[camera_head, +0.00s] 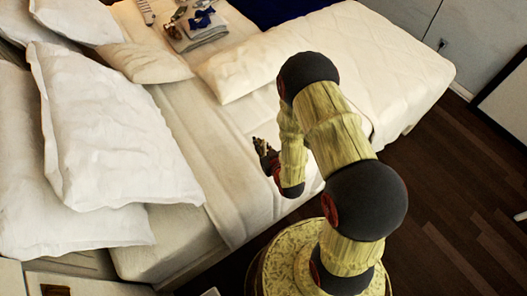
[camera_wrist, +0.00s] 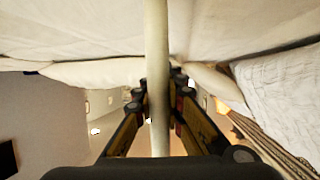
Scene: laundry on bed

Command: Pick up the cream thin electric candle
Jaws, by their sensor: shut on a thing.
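The cream thin electric candle (camera_wrist: 157,40) shows in the wrist view as a long pale rod running from the top edge down to my gripper's palm. My gripper (camera_wrist: 161,92) has its two dark fingers closed in on either side of it, shut on the candle. In the head view my gripper (camera_head: 266,158) is a small dark shape over the bed, left of my arm's bend. I cannot make out the candle in the head view. Its far end lies outside the wrist view.
The bed (camera_head: 235,185) fills the middle, with large white pillows (camera_head: 110,130) at the left and a quilted cover (camera_head: 390,55) at the upper right. Folded cloths (camera_head: 195,30) and small items lie at the back. Dark wooden floor (camera_head: 450,190) is clear at the right.

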